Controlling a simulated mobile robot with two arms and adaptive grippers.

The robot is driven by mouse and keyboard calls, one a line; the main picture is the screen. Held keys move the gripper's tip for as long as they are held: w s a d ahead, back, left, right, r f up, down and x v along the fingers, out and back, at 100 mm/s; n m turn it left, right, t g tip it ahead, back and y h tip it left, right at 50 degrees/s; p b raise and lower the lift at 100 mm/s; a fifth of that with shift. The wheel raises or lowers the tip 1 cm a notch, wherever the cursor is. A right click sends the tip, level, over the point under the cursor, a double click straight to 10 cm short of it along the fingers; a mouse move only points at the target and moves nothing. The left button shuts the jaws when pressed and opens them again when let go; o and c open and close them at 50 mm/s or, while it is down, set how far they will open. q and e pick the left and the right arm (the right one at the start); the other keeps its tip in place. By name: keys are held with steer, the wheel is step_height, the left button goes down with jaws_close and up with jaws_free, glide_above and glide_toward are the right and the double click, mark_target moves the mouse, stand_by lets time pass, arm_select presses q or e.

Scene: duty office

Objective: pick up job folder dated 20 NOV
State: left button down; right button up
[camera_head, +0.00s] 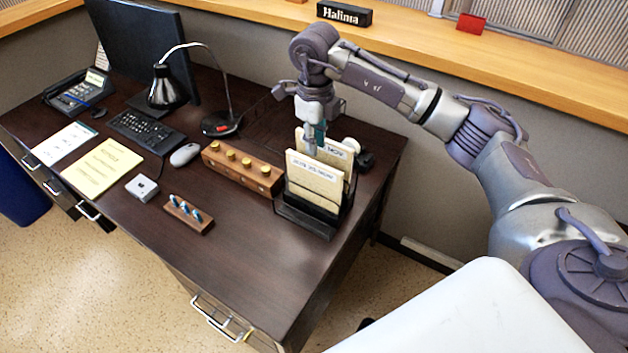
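Cream job folders stand upright in a black desk rack (305,219) at the right end of the dark desk. The front folder (315,183) has a label along its top edge, too small to read. A rear folder (343,152) shows behind it, its label also unreadable, so I cannot tell which is dated 20 NOV. My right gripper (312,145) points down from above at the top edge of the folders, at the left part of the rear folder. Its fingertips are small and partly hidden, so I cannot tell whether they grip a folder. My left gripper is not in view.
A wooden block with yellow knobs (241,172) stands just left of the rack. A pen holder (188,214), mouse (184,155), lamp (166,92), keyboard (146,130) and phone (76,93) are farther left. The desk's front right surface is clear. A wooden ledge (520,79) runs behind.

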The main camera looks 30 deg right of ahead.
mark_target(314, 162)
step_height(314, 162, down, 3)
steer(key=shift+f, duration=0.15)
step_height(314, 162, down, 5)
steer(key=shift+w+a+r+p, duration=0.1)
steer(key=shift+p, duration=1.1)
steer(key=shift+f, duration=0.3)
jaws_close()
